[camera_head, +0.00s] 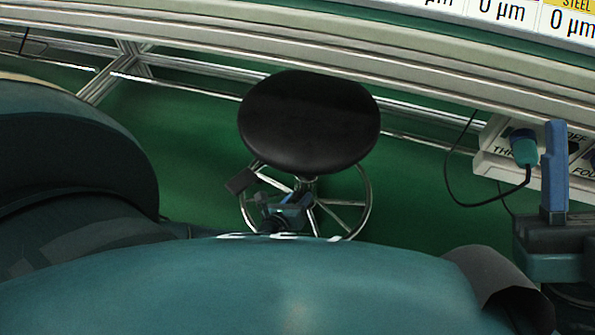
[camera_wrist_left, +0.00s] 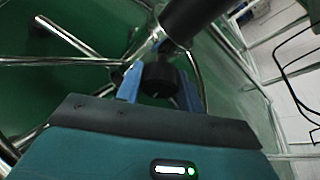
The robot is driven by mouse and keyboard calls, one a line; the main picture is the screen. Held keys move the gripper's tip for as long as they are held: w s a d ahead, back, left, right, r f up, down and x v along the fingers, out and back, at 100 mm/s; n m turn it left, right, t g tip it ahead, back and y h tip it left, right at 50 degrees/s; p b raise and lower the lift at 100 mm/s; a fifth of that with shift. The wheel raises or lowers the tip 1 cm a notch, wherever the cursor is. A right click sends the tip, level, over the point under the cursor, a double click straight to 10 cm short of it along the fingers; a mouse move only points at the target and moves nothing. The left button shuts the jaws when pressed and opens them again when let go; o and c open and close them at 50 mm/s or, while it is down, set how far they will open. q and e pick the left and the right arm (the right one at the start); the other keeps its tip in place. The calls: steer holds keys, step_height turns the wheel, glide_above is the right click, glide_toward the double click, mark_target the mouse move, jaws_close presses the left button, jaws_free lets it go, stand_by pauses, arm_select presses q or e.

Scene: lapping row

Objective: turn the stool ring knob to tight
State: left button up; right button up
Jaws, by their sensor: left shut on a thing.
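The stool has a round black seat (camera_head: 310,120) over a chrome foot ring (camera_head: 368,198) with spokes. In the left wrist view its dark column (camera_wrist_left: 190,18) slants down to the ring's hub. The black ring knob (camera_wrist_left: 158,80) sits beside the column, between the two blue fingers of my left gripper (camera_wrist_left: 160,88), which is shut on it. In the head view my left gripper (camera_head: 290,205) is low under the seat, and the knob cannot be made out there. My right gripper (camera_head: 556,135) is upright at the far right, away from the stool. Its finger spacing is not clear.
A metal frame (camera_head: 180,63) and bench edge (camera_head: 340,60) run behind the stool. A white labelled panel (camera_head: 490,160) with a teal plug (camera_head: 524,148) and black cable (camera_head: 450,185) is near my right gripper. Green floor (camera_head: 415,200) is clear right of the stool.

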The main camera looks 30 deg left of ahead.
arm_select(q)
steer(key=shift+w+a+n+t+h, duration=0.1)
steer(key=shift+n+t+h, duration=0.55)
steer(key=shift+n, duration=0.85)
steer(key=o, duration=1)
steer(key=shift+h, duration=0.25)
